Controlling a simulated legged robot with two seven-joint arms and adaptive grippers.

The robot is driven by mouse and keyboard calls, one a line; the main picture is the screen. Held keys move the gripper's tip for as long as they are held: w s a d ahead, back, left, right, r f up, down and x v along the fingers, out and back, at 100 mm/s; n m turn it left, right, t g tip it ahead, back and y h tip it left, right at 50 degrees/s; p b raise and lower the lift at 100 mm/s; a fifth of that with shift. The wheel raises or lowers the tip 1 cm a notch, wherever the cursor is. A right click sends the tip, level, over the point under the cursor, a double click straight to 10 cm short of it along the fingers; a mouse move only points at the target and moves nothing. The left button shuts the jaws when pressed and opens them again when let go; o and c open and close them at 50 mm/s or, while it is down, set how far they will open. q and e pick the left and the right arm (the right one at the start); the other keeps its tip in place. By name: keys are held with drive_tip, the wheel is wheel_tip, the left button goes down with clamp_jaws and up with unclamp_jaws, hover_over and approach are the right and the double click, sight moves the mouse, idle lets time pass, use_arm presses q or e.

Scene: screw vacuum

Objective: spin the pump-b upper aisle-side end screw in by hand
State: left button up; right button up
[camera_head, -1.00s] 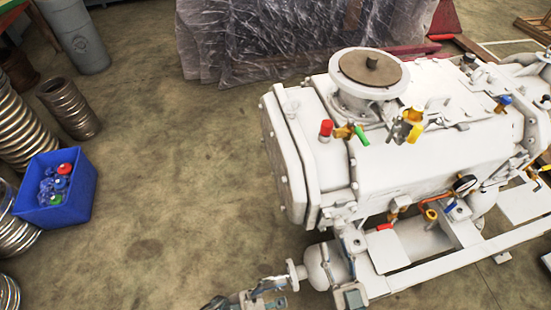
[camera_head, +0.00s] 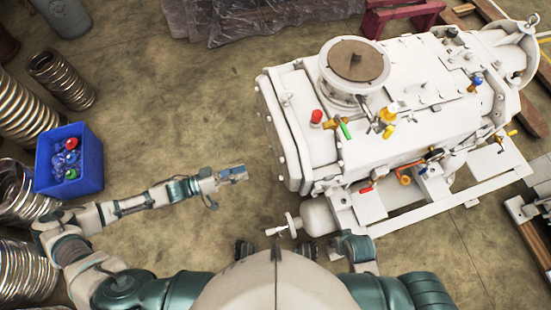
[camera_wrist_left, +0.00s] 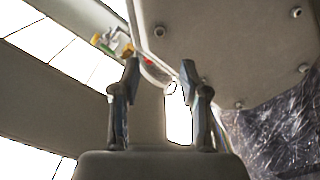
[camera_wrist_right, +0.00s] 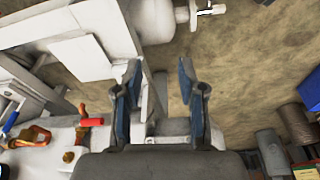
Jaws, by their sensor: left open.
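The white pump (camera_head: 390,110) stands on a white frame on the right half of the head view. Its flat end plate (camera_head: 277,135) faces left. In the left wrist view, the end plate (camera_wrist_left: 230,45) fills the upper right, with several bolt heads (camera_wrist_left: 160,32) near its edges. I cannot tell which is the named screw. My left gripper (camera_head: 236,174) is open and empty, left of the end plate and apart from it. Its spread fingers (camera_wrist_left: 158,68) show in the left wrist view. My right gripper (camera_wrist_right: 158,80) is open, nothing between its fingertips, above the pump's side and frame.
A handwheel valve (camera_head: 283,228) sticks out near the frame's front left. Red, yellow and green valve handles top the pump. A blue bin (camera_head: 68,160) and metal hose coils (camera_head: 62,80) stand at left. Floor between bin and pump is clear apart from my left arm.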

sight(282, 160)
use_arm(q)
drive_tip(key=x, duration=1.2)
drive_tip(key=shift+b, duration=0.35)
use_arm(e)
drive_tip(key=shift+w+a+r+t, duration=0.15)
drive_tip(key=shift+w+t, duration=0.1)
drive_tip(key=shift+w, duration=0.25)
drive_tip(key=shift+w+a+t, duration=0.2)
drive_tip(key=shift+w+t, duration=0.1)
drive_tip(key=shift+w, duration=0.2)
drive_tip(key=shift+w+a+r+t, duration=0.15)
drive_tip(key=shift+w+t, duration=0.1)
drive_tip(key=shift+w, duration=0.25)
use_arm(q)
drive_tip(key=shift+w+a+f, duration=0.1)
clamp_jaws()
use_arm(e)
drive_tip(key=shift+a, duration=0.15)
